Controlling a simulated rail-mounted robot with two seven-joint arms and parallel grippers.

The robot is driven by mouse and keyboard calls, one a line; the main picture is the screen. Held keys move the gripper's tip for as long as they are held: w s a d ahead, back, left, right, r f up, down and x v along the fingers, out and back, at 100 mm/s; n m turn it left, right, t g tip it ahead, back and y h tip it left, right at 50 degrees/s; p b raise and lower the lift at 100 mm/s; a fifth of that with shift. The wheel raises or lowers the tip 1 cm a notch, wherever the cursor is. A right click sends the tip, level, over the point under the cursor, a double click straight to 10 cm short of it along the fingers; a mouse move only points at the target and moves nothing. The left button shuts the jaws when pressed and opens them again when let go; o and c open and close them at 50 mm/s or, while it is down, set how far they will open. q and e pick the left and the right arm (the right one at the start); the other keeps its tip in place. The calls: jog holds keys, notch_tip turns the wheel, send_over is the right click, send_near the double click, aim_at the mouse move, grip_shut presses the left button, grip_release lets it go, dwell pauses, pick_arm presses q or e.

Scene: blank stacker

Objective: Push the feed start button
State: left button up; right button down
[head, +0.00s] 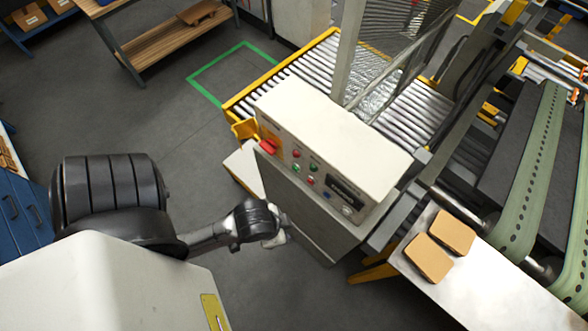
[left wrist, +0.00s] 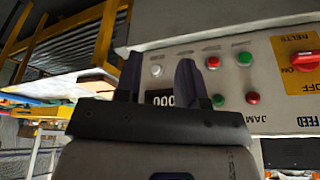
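The control panel (head: 325,140) is a cream box with a sloped face of buttons. It carries two green buttons, one in the upper row (head: 314,168) and one in the lower row (head: 295,167). In the left wrist view they are the upper-row button (left wrist: 218,100) and the lower-row button (left wrist: 244,58). A FEED label (left wrist: 305,121) is partly cut off; which green button starts the feed cannot be read. My left gripper (head: 281,231) is left of and in front of the panel. Its dark fingers (left wrist: 159,75) are apart, with nothing between them. My right gripper is not in view.
Red buttons (left wrist: 213,62) (left wrist: 252,98), a white button (left wrist: 155,71), a counter display (left wrist: 160,98) and a red belts switch (left wrist: 307,62) share the face. A roller conveyor (head: 295,75) lies behind; a table with brown blanks (head: 428,257) stands at right.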

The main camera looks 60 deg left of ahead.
pick_arm(q)
jog(key=c, duration=0.6)
grip_shut()
jog(key=shift+a, duration=0.15)
jog(key=shift+d, duration=0.2)
jog(key=shift+a, duration=0.1)
dwell(0.4)
